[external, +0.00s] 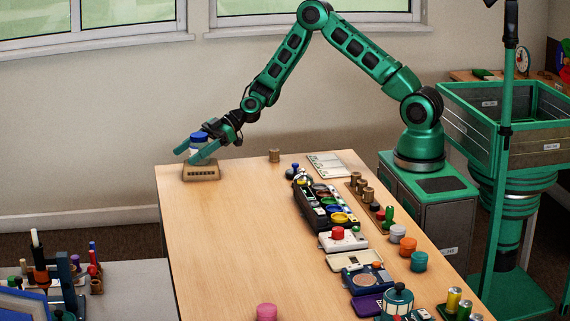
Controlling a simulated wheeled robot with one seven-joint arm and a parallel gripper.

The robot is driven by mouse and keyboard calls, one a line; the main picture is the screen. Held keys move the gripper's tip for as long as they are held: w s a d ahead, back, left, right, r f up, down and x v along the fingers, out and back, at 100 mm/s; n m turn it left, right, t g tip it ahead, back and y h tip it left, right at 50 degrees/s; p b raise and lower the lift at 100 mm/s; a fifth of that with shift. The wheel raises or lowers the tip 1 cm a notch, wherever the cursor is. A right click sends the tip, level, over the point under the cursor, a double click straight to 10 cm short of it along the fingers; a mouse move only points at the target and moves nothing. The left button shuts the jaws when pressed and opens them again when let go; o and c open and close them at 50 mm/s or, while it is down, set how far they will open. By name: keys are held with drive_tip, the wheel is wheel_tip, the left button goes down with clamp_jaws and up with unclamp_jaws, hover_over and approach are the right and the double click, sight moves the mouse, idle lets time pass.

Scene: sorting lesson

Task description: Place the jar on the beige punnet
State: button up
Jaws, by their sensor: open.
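A jar with a blue lid and a pale body (196,150) stands upright at the far left corner of the table, on or just over the beige punnet (201,175). The fingers hide part of the jar, and I cannot tell whether its base touches the punnet. My gripper (193,151) is open, with its fingers on either side of the jar, reaching in from the right.
The wooden table (230,240) is clear through its left and middle part. A small brown cylinder (274,156) stands to the right of the punnet. A long black tray (312,207) of coloured pots and several loose jars line the right side.

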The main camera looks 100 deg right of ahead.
drive_tip(key=v, duration=1.2)
drive_tip(key=s+a+r+m+g+h, duration=0.1)
drive_tip(key=s+a+r+m+g, duration=0.1)
drive_tip(key=s, duration=1.3)
drive_tip(key=s+a+r+m+g+h, duration=0.2)
drive_tip(key=s+r+m+g, duration=0.3)
drive_tip(key=s, duration=1)
drive_tip(key=s+a+r+m+g+h, duration=0.2)
drive_tip(key=s+a+r+m+g, duration=0.2)
drive_tip(key=s, duration=1.2)
drive_tip(key=shift+g, duration=0.8)
drive_tip(key=shift+a, duration=0.1)
